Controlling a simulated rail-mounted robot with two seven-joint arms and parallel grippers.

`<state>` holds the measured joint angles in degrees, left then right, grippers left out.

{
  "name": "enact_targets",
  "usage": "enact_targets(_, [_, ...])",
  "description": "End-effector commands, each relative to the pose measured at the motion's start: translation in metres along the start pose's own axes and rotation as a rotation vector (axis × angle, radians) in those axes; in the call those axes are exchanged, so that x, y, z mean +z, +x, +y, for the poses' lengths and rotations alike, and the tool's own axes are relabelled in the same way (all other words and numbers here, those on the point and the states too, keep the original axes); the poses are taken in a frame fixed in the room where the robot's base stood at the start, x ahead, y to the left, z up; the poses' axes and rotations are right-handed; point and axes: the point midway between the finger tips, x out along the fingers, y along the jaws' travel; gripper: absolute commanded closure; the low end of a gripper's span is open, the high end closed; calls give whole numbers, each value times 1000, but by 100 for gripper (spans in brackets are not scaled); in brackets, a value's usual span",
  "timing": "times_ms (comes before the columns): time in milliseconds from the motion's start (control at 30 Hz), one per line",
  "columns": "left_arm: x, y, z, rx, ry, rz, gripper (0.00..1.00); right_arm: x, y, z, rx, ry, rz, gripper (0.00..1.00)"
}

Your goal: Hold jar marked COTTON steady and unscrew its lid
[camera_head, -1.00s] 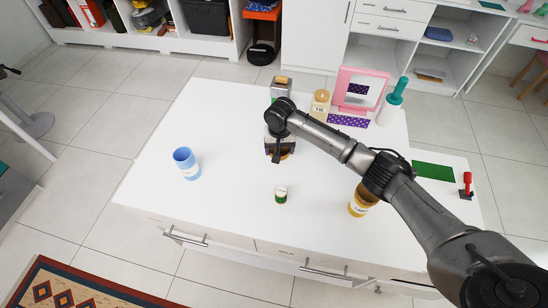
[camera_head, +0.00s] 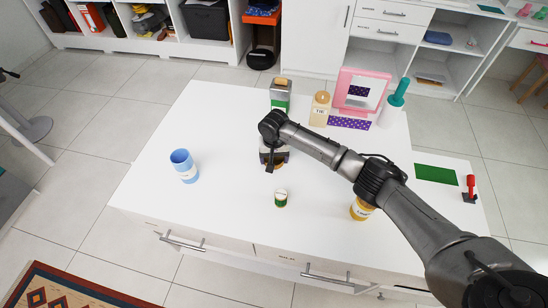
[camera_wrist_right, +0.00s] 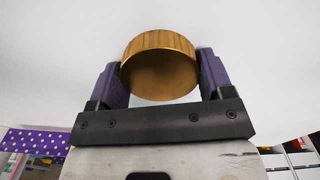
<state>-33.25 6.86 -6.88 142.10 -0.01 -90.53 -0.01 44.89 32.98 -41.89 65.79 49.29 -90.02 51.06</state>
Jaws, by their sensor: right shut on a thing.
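My right gripper (camera_head: 275,162) is over the middle of the white table, its fingers pointing down. In the right wrist view it (camera_wrist_right: 160,80) is shut on a round, ribbed, gold-brown lid-like piece (camera_wrist_right: 160,65) between purple finger pads. In the head view only a small amber part (camera_head: 279,168) shows beneath the gripper; the hand hides the rest. I cannot tell whether a jar is under it. I can read no COTTON mark. An amber jar with a pale label (camera_head: 361,208) stands at the right, partly behind my right arm. My left gripper is not in view.
Behind are a metal-topped green-labelled container (camera_head: 280,97), a tan jar (camera_head: 320,108), a pink-framed mirror (camera_head: 361,92) and a teal-topped bottle (camera_head: 397,95).

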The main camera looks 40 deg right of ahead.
Motion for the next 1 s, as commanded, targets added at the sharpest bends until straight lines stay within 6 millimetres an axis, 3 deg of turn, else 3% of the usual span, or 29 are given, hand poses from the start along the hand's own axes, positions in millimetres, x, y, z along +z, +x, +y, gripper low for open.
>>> enact_targets(100, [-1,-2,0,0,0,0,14,0,3,0,0,1,-1,54])
enact_targets(133, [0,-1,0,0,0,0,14,0,3,0,0,1,0,24])
enact_targets(367, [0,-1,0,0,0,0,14,0,3,0,0,0,0,2])
enact_targets(700, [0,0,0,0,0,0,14,0,-2,0,-1,-1,1,1])
enact_targets(1000, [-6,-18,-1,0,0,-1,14,-1,-54,0,-2,-1,2,1])
